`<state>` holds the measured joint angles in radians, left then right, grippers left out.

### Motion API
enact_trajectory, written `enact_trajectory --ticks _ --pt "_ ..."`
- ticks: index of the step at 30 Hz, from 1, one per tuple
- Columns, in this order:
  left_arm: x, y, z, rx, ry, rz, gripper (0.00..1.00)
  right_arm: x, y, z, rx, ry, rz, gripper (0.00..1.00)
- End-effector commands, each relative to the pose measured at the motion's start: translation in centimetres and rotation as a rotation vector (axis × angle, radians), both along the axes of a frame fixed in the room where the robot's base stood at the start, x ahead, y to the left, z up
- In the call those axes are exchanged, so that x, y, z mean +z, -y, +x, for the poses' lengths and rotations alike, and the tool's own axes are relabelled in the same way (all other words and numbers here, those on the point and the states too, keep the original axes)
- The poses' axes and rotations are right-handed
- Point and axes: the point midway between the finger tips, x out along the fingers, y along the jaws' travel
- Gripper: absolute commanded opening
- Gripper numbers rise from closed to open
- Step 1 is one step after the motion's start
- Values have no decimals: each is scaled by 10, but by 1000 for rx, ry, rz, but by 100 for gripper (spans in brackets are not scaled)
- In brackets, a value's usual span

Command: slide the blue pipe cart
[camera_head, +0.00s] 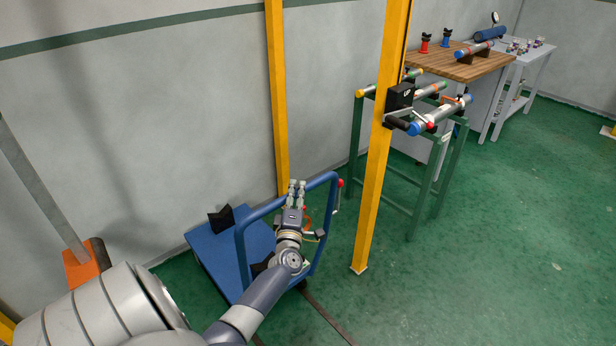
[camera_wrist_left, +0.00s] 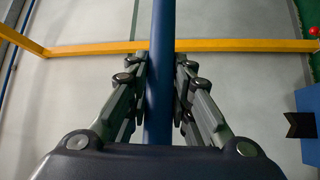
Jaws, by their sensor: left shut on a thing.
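The blue pipe cart (camera_head: 222,248) stands on the green floor at the lower middle of the head view. It has a flat blue deck with black V-shaped rests and a blue tube handle frame. My left gripper (camera_head: 297,188) is at the top bar of this handle. In the left wrist view the blue handle bar (camera_wrist_left: 161,75) runs between the two fingers of my left gripper (camera_wrist_left: 161,85), which is shut on it. A corner of the blue deck with a black rest (camera_wrist_left: 302,125) shows at the right edge there. My right gripper is not in view.
Yellow posts (camera_head: 372,180) stand just right of and behind the cart. A green pipe stand (camera_head: 440,165) with several pipes is further right. A wooden-topped bench (camera_head: 465,68) is at the back. A dark floor strip (camera_head: 325,318) runs by the cart. Floor at right is clear.

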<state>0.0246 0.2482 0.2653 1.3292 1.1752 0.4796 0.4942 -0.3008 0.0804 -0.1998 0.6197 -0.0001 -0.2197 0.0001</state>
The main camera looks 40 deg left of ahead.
Motion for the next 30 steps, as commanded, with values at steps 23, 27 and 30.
enact_trajectory --ticks 23,27,30 --pt "1 -9 1 0 -1 2 41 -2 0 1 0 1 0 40" --pt "0 -8 0 -1 -2 0 41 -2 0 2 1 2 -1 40" --pt "-2 -3 -5 -1 -3 0 41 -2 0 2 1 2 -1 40"
